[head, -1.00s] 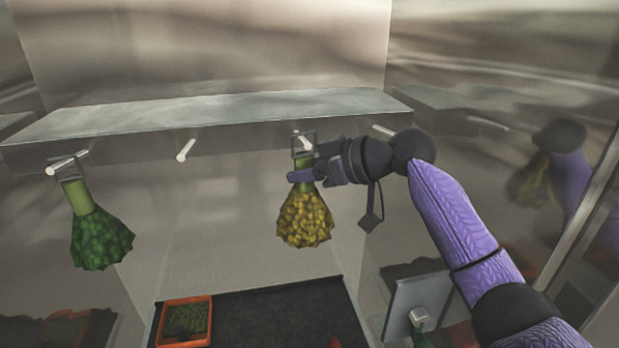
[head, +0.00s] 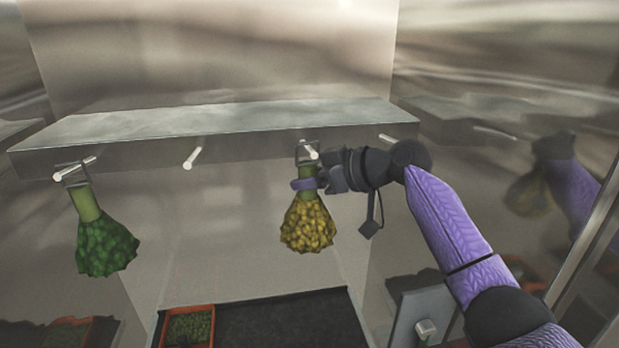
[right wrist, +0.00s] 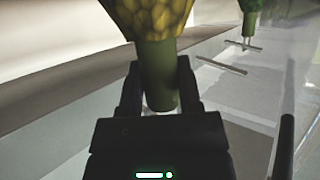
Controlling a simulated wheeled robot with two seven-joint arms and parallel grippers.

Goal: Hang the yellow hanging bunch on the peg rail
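The yellow hanging bunch (head: 308,226) has a green stem and a thin wire loop (head: 298,155) on top. It hangs upright at the third peg (head: 311,152) of the rail (head: 230,128). The white peg tip shows inside the loop's outline; how deep the peg sits in the loop is hard to tell. My right gripper (head: 305,184) comes from the right, its fingers around the stem. In the right wrist view its fingers (right wrist: 160,80) press close on both sides of the stem, with the yellow bunch (right wrist: 150,15) above. My left gripper is in no view.
A green bunch (head: 105,242) hangs on the leftmost peg (head: 88,162). The second peg (head: 193,158) and a far-right peg (head: 389,138) are bare. Below are a dark mat (head: 270,325) and an orange tray (head: 170,313) of green bits. A reflective wall (head: 500,60) stands at right.

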